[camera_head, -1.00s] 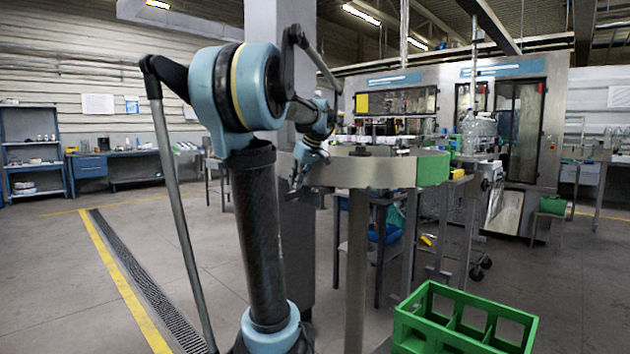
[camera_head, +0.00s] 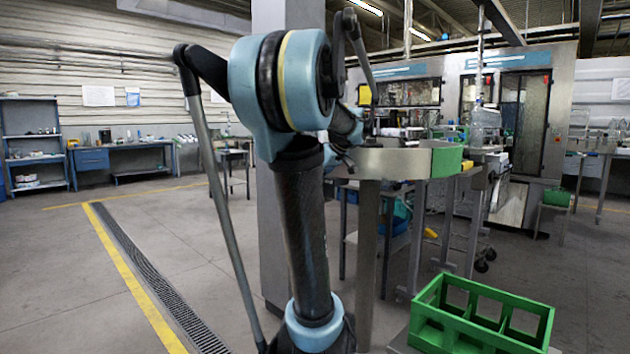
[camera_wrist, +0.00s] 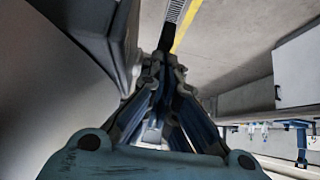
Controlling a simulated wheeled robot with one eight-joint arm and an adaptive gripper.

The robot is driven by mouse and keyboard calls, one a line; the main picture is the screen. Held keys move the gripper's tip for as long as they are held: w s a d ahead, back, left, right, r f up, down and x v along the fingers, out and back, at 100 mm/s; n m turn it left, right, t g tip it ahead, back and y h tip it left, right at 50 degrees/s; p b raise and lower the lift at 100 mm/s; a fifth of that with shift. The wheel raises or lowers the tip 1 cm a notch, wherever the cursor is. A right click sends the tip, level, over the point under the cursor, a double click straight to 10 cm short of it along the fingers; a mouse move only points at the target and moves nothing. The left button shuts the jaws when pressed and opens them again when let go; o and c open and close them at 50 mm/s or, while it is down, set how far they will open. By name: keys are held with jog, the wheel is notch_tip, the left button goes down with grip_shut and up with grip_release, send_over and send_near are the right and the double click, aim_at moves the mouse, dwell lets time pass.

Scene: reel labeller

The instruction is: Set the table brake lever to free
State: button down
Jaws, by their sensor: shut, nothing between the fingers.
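The round table shows in the head view as a wide metal rim (camera_head: 395,162) with a green section (camera_head: 446,161) at its right, on a steel post. I cannot make out the brake lever in either view. My gripper is mostly hidden behind my own arm in the head view, near the left edge of the rim. In the wrist view, my gripper's (camera_wrist: 166,48) fingers are together and hold nothing. A large grey surface (camera_wrist: 45,100) fills the left of the wrist view, close to the gripper. I cannot tell whether they touch.
A green divided crate (camera_head: 428,332) stands at lower right. A grey pillar (camera_head: 272,215) rises behind my arm, left of the table. Machine cabinets (camera_head: 520,110) stand behind. A blue bench (camera_head: 92,160) is far left. The floor at left, with its drain grate (camera_head: 150,277), is clear.

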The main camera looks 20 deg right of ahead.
dwell(0.4)
notch_tip(320, 180, up, 4)
jog(key=shift+a+r, duration=0.1)
jog(key=v, duration=0.9)
jog(key=shift+s+d, duration=0.4)
jog(key=shift+s, duration=0.1)
jog(key=s+a+f+m+g, duration=0.15)
jog(key=s+a+f, duration=0.25)
jog(key=a+f, duration=0.4)
jog(key=s+a+f+m+g, duration=0.15)
jog(key=s+a+f, duration=0.35)
jog(key=f, duration=0.5)
jog(key=s+a+f+m+g+h, duration=0.1)
jog(key=s+a+f+h, duration=0.1)
jog(key=s+f, duration=0.4)
jog(key=s+a+f+m+g+h, duration=0.1)
jog(key=s+f, duration=0.6)
jog(key=f, duration=0.9)
jog(key=shift+s+a+f+h, duration=0.15)
jog(key=shift+s+a+h, duration=0.25)
jog(key=shift+a, duration=0.5)
